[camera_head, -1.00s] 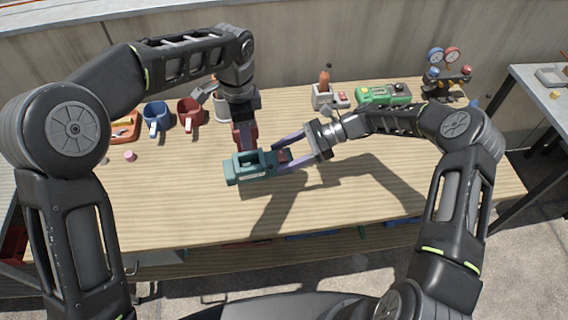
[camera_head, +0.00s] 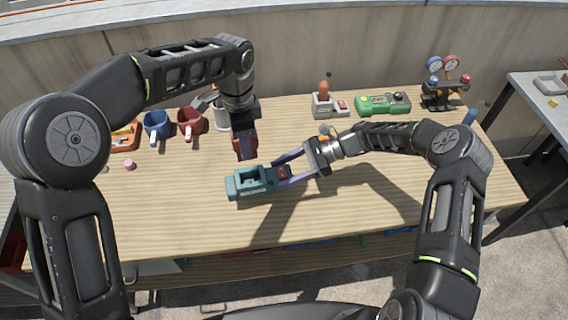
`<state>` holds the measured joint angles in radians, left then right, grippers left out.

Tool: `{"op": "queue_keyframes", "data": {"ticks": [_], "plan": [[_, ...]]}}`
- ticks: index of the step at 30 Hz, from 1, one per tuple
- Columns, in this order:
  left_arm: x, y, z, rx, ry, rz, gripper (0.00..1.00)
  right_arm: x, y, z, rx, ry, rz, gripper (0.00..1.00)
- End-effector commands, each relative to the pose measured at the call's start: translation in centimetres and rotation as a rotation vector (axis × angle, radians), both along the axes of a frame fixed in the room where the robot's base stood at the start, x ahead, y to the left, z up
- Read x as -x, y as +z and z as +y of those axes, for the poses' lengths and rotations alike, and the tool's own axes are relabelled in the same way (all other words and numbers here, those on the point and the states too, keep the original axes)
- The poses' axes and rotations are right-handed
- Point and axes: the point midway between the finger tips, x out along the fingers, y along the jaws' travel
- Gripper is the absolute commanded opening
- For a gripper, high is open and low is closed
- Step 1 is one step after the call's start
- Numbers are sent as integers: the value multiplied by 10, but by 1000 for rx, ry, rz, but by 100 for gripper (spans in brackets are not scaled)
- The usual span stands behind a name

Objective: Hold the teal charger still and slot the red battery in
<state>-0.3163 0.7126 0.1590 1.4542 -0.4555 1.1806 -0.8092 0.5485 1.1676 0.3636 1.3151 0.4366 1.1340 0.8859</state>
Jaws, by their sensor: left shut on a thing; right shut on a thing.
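My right gripper (camera_head: 284,168) comes from the right and is shut on the charger's right end. My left gripper (camera_head: 246,152) points down above the charger and is shut on the red battery (camera_head: 238,141). The battery is partly hidden by the fingers. Its lower end looks just above the charger's far edge, apart from it. I cannot tell its exact height.
A green device (camera_head: 382,104) and a gauge set (camera_head: 443,90) stand back right. The front table is clear.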

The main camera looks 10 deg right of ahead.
Motion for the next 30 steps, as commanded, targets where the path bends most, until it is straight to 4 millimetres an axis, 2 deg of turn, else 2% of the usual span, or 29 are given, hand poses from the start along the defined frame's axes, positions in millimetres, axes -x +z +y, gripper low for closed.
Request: {"op": "queue_keyframes", "data": {"ticks": [3,17,30], "plan": [[0,1,0,1,0,-1,0,0,-8,1,-3,-1,-1,0],[0,1,0,1,0,-1,0,0,-12,1,-3,0,-2,0],[0,1,0,1,0,-1,0,0,-39,1,-3,-1,-1,0]]}}
